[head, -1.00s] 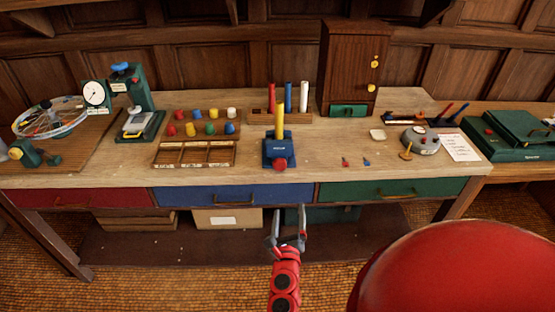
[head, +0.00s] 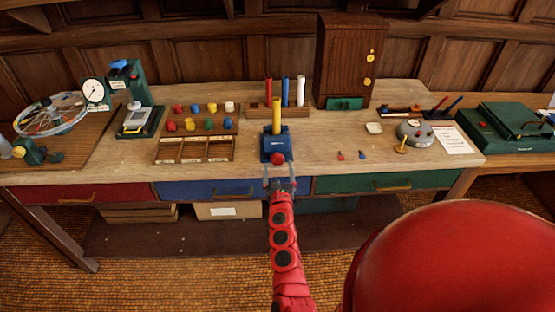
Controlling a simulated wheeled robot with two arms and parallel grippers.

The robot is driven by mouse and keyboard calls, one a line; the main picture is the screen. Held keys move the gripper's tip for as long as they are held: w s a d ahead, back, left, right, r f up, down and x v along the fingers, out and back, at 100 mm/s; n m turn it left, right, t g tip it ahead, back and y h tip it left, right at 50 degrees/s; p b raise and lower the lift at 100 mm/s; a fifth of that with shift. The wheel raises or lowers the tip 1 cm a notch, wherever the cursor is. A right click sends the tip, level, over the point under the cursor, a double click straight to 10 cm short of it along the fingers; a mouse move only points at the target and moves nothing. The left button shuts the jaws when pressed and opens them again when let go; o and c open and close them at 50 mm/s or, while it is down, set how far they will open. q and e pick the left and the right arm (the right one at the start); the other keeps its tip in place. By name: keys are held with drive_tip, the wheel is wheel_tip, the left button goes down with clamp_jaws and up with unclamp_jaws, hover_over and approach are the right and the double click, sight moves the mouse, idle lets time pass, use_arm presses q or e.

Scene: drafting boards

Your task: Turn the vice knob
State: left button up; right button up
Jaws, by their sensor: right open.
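The blue vice (head: 275,144) stands near the front edge of the bench, with a yellow rod (head: 277,115) upright in it. Its red knob (head: 278,160) faces me at the front. My right gripper (head: 279,172) is open just in front of and below the knob, its fingertips pointing toward it and spread to either side. I cannot tell whether the fingers touch the knob. My left gripper is not in view.
Left of the vice are a wooden tray (head: 182,160) and several coloured pieces. Behind it is a rack (head: 256,112) with a red, a blue and a white rod. Two small pieces lie to the right. A red round shape (head: 455,265) fills the lower right.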

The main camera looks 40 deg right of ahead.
sight(278, 162)
drive_tip(key=x, duration=0.3)
drive_tip(key=shift+w+f, duration=0.1)
drive_tip(key=shift+w+d, duration=0.3)
drive_tip(key=shift+d, duration=0.05)
drive_tip(key=c, duration=1.4)
